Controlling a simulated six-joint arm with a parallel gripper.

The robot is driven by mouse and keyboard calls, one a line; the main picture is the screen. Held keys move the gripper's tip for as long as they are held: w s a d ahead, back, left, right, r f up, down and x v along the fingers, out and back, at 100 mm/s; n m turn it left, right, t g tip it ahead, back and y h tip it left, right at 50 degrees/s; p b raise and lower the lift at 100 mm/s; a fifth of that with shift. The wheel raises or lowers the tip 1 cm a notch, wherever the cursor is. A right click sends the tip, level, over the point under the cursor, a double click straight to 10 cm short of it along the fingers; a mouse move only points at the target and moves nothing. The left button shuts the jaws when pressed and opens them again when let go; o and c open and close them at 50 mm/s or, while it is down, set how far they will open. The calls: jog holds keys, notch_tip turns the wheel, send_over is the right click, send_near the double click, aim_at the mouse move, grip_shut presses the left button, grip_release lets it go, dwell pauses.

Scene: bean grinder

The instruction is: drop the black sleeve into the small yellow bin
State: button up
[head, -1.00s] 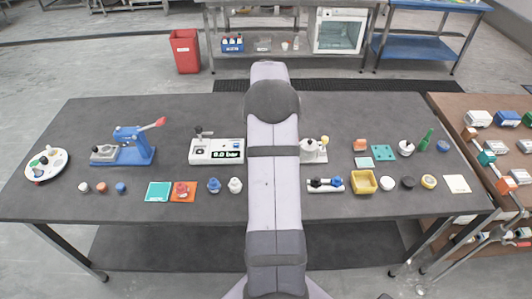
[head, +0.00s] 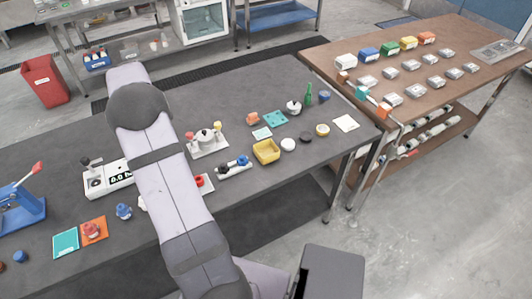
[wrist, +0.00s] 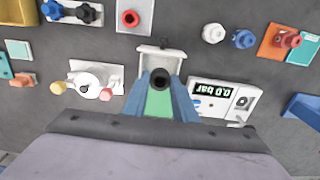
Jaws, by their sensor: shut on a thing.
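In the wrist view my gripper (wrist: 165,92) has its blue fingers closed around the black sleeve (wrist: 160,77), a short dark ring seen end-on at the fingertips. A white holder (wrist: 160,52) lies just beyond and beneath it; I cannot tell whether the sleeve touches it. The small yellow bin (head: 266,151) stands on the dark bench right of my arm in the head view, and seems empty. Part of the bin also shows at the top left corner of the wrist view (wrist: 14,12). In the head view my arm hides the gripper and the sleeve.
A white rack with black and blue knobs (head: 234,167) lies left of the bin. A grinder-like white device (head: 207,143) and a gauge box (head: 108,179) flank my arm. White, black and yellow discs sit right of the bin. A brown table (head: 440,60) stands further right.

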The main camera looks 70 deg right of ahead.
jog(key=shift+d, duration=0.1)
dwell(0.3)
jog(key=shift+s+d+r, duration=0.15)
jog(key=shift+s+d, duration=0.05)
jog(key=shift+s, duration=0.1)
jog(key=s+d+m+p, duration=0.2)
jog(key=s+d, duration=0.2)
jog(key=s, duration=0.5)
jog(key=s+d+f+m+p, duration=0.1)
jog(key=s+d+m+p, duration=0.1)
jog(key=s+d, duration=0.3)
jog(key=s+d+f+m+p, duration=0.1)
jog(key=s+d+p, duration=0.3)
jog(key=s, duration=0.9)
jog(key=shift+d+f+m, duration=0.1)
jog(key=shift+d+m, duration=0.1)
jog(key=shift+m, duration=0.7)
jog(key=shift+s+d+r+n+p, duration=0.15)
jog(key=shift+s+d+n, duration=0.1)
jog(key=shift+d+n, duration=0.8)
jog(key=shift+s+d+r+n+p, duration=0.1)
jog(key=shift+s+d+n, duration=0.2)
jog(key=shift+d+n, duration=0.65)
jog(key=shift+s+d+r+n+p, duration=0.2)
jog(key=shift+d+n, duration=0.45)
jog(key=shift+n, duration=0.75)
jog(key=shift+f, duration=0.15)
jog(key=shift+f, duration=0.1)
